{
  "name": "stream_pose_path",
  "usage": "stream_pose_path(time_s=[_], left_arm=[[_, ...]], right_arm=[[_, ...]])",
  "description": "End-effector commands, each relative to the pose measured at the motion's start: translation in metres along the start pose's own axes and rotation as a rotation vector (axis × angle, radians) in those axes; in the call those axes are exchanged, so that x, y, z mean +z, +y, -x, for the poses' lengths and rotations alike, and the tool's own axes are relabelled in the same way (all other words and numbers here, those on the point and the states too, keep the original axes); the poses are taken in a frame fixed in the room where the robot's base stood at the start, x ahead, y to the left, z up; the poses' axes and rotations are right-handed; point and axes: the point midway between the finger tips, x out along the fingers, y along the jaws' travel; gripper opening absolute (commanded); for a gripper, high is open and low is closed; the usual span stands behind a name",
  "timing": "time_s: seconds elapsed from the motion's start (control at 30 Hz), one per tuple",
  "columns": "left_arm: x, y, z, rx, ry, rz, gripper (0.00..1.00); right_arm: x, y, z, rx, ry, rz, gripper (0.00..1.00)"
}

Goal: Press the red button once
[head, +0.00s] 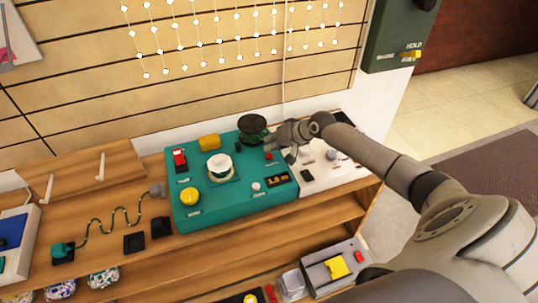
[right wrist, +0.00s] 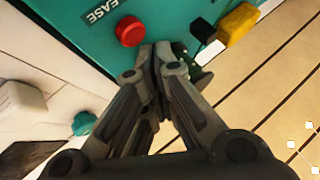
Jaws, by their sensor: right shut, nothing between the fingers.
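A small round red button (head: 268,156) sits near the right edge of a teal control panel (head: 226,212) on the wooden bench. In the right wrist view the red button (right wrist: 130,31) stands up from the teal surface beside a label whose visible letters read "EASE". My right gripper (head: 273,143) is over the panel's right part, close to the button. In the right wrist view my right gripper's fingertips (right wrist: 161,52) are shut and empty, just beside the button; I cannot tell their height above the panel. My left gripper is not in view.
The panel also carries a red switch (head: 179,158), a yellow block (head: 209,141), a yellow button (head: 189,196), a white dome (head: 220,163) and a dark round piece (head: 252,123) near my gripper. A white panel (head: 318,176) adjoins on the right. A wall stands behind.

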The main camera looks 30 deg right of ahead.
Motion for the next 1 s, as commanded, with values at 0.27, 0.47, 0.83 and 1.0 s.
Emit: stream_pose_path(time_s=[0.27,0.47,0.83,1.0], left_arm=[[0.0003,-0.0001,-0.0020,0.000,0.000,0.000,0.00],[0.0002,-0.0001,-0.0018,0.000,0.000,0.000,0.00],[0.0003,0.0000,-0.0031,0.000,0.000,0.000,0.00],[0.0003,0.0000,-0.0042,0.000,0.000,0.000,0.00]], right_arm=[[0.0044,0.0040,-0.0056,0.000,-0.001,-0.001,0.00],[0.0043,0.0042,-0.0058,0.000,0.000,0.000,0.00],[0.0054,0.0053,-0.0072,0.000,0.000,0.000,0.00],[0.0064,0.0063,-0.0086,0.000,0.000,0.000,0.00]])
